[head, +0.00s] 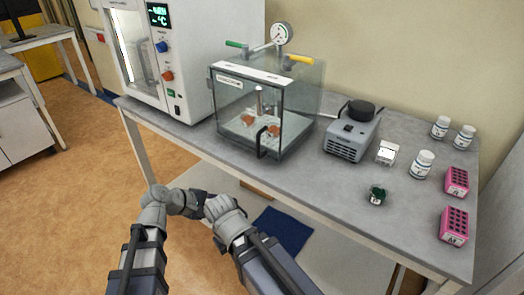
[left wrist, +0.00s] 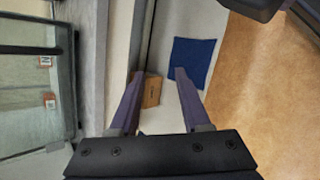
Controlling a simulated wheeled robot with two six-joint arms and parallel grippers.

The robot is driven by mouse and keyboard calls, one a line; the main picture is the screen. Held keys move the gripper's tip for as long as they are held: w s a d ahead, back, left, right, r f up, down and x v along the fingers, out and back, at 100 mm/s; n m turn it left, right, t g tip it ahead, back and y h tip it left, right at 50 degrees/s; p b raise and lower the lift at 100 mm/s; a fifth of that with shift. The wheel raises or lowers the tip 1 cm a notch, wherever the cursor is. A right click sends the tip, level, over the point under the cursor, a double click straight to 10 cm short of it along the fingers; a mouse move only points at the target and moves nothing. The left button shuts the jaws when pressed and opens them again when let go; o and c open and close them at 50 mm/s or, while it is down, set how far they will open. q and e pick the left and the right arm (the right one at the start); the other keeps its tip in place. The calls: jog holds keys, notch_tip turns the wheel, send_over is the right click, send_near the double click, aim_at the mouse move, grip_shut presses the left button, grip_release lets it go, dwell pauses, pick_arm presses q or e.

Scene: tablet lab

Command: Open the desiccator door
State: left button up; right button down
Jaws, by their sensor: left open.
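The desiccator is a clear glass box (head: 234,105) on the grey bench, with its front door closed. A dark vertical handle (head: 263,142) sits at the right side of that door. Inside are small orange-brown pieces and a upright metal part. The left wrist view shows part of the glass box (left wrist: 28,90) at its left edge. My left gripper (left wrist: 160,74) is open and empty, in front of the bench edge. In the head view its fingers cannot be made out. My right forearm shows at the bottom, but its fingers are not visible.
A white oven (head: 185,50) stands left of the desiccator and a grey pump (head: 345,145) right of it. Several white bottles, pink racks (head: 455,225) and a small green-black item (head: 376,195) lie further right. Below are a blue mat (head: 283,230) and a brown box (left wrist: 152,90).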

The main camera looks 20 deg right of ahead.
aim_at(259, 154)
pick_arm(q)
jog(key=w+d+r+n+t+h+b, duration=0.1)
jog(key=w+d+r+n+t+h, duration=0.2)
jog(key=r+n, duration=0.4)
jog(key=w+d+r+n+t+h, duration=0.2)
jog(key=w+d+r+n+h, duration=0.25)
jog(key=r+n, duration=0.2)
jog(key=shift+y, duration=0.35)
jog(key=shift+f+x, duration=0.1)
jog(key=shift+x, duration=1.95)
jog(key=shift+f+x, duration=0.15)
jog(key=shift+x, duration=1.95)
jog(key=shift+s, duration=0.1)
grip_shut()
